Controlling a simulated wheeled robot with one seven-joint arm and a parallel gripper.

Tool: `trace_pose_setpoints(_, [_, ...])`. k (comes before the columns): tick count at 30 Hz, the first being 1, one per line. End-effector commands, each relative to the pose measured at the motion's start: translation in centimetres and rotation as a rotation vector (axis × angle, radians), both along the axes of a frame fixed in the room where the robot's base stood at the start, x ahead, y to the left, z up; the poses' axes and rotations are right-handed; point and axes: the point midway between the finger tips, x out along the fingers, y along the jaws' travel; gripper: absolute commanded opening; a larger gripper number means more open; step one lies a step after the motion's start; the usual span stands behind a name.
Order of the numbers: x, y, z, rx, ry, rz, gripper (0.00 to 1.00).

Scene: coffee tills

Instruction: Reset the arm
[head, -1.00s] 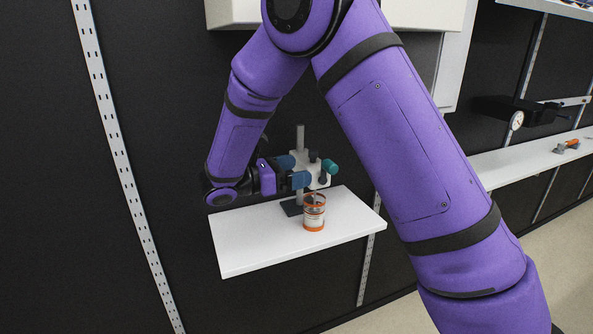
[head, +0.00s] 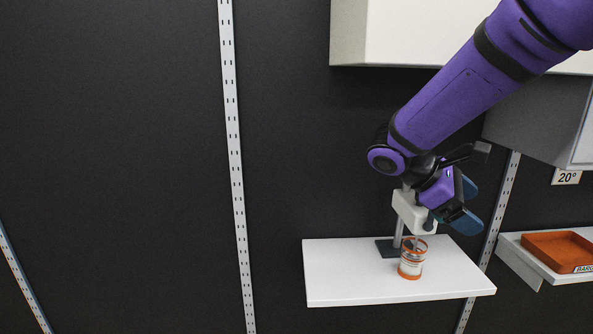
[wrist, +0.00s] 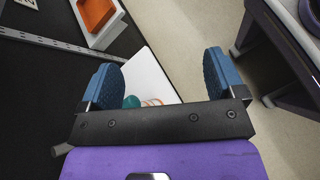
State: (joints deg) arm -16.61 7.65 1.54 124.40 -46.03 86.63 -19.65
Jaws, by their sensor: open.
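My gripper (head: 467,205) is at the end of my purple arm, above the right part of a small white shelf (head: 340,277). Its two blue fingers stand apart with nothing between them, and they also show open in the wrist view (wrist: 163,82). A glass jar with orange rims (head: 411,260) stands upright on the shelf, below and left of the gripper. Behind it is a stand with a grey post and white head (head: 410,212), partly hidden by my gripper. In the wrist view the jar is mostly hidden behind my gripper's body.
A white cabinet (head: 400,35) hangs above, close to my arm. At right, an orange tray (head: 560,250) sits on another shelf under a "20°" sign (head: 566,177). A dark table (wrist: 285,60) shows in the wrist view.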

Motion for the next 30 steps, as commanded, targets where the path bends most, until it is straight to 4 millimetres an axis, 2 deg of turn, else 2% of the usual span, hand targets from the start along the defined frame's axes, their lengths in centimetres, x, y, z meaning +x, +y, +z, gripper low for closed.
trace_pose_setpoints(6, [-4.1, -1.2, 1.5, 0.175, -0.164, -0.125, 0.88])
trace_pose_setpoints(13, [-7.9, -1.5, 2.5, 0.354, -0.344, -0.255, 0.88])
trace_pose_setpoints(30, [-15.7, -0.2, 4.5, 0.780, -0.823, -0.584, 0.88])
